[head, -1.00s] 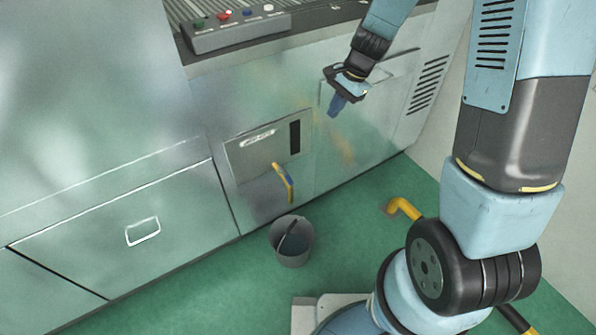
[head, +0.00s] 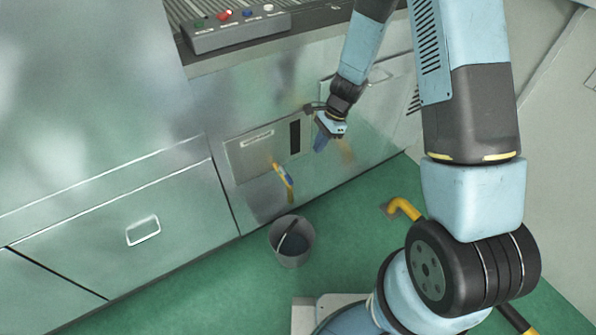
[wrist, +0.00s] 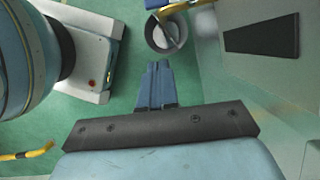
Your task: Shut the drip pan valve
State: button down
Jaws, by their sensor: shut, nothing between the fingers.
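The drip pan valve's handle (head: 284,180), yellow with blue, sticks out from the metal front panel and slants down to the right. Part of it shows at the top edge of the wrist view (wrist: 187,6). My gripper (head: 319,146) is shut and empty, with its blue fingers pointing down. It is to the right of the handle and a little higher in the head view, apart from it. The blue fingers (wrist: 158,66) are together in the wrist view, pointing toward the bucket.
A grey bucket (head: 292,258) stands on the green floor below the handle, with something dark inside. A dark slot (head: 295,137) is in the panel above. A yellow pipe (head: 405,207) rises from the floor at the right. A control box (head: 236,31) sits on top.

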aim_at(285, 176)
jog(key=s+a+f, duration=0.3)
jog(key=a+f, duration=0.4)
jog(key=f, duration=0.2)
jog(key=shift+s+f, duration=0.15)
jog(key=shift+s, duration=0.2)
jog(key=shift+d, duration=0.1)
dwell(0.6)
jog(key=shift+s+a+m, duration=0.15)
jog(key=shift+a+m, duration=0.05)
jog(key=shift+m, duration=0.2)
